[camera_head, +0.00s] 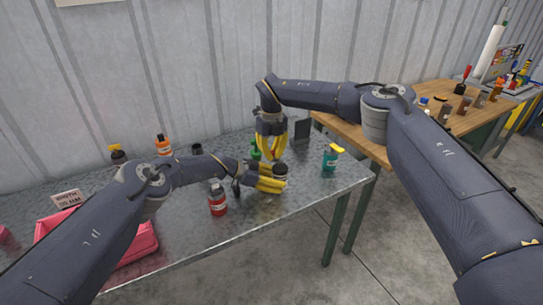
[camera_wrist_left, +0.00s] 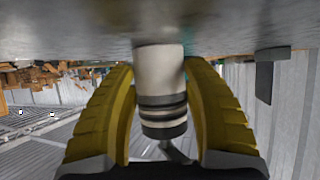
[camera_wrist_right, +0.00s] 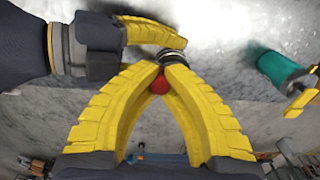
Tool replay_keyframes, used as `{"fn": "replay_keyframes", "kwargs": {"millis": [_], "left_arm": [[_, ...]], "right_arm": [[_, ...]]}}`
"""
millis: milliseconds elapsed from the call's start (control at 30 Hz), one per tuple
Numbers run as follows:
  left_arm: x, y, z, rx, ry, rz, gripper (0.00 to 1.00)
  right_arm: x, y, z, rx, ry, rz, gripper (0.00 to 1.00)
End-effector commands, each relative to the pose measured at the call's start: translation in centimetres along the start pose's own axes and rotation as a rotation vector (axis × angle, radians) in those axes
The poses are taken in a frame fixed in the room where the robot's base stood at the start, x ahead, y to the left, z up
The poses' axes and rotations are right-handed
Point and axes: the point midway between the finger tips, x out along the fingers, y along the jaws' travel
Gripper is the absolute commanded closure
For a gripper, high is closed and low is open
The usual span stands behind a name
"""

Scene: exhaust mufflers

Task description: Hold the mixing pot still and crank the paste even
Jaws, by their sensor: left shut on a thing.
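The mixing pot (camera_wrist_left: 160,80) is a pale grey cylinder with dark bands, standing on the metal table. My left gripper (camera_head: 272,180) is shut around it, one yellow finger on each side. The pot's dark top (camera_head: 280,169) shows in the head view. My right gripper (camera_head: 271,155) points down from above, just behind the pot in the picture. In the right wrist view its fingertips close in on the crank's red knob (camera_wrist_right: 159,84), which fills the gap between them. A dark crank arm (camera_wrist_left: 174,151) shows at the pot's top in the left wrist view. The paste is hidden.
A red bottle (camera_head: 217,201) stands left of the pot. A teal bottle with a yellow top (camera_head: 331,158) stands right, a green bottle (camera_head: 255,151) behind. A pink bin (camera_head: 140,245) is at the left. A wooden bench (camera_head: 435,125) adjoins at the right.

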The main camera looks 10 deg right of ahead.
Motion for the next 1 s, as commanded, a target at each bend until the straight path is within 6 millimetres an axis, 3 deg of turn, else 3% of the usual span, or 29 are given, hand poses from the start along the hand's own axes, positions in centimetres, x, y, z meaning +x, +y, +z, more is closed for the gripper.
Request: {"fn": "replay_keyframes", "kwargs": {"millis": [1000], "left_arm": [[0.0,0.0,0.0,0.0,0.0,0.0,0.67]], "right_arm": [[0.0,-2.8,0.8,0.965,-0.001,0.001,1.0]]}}
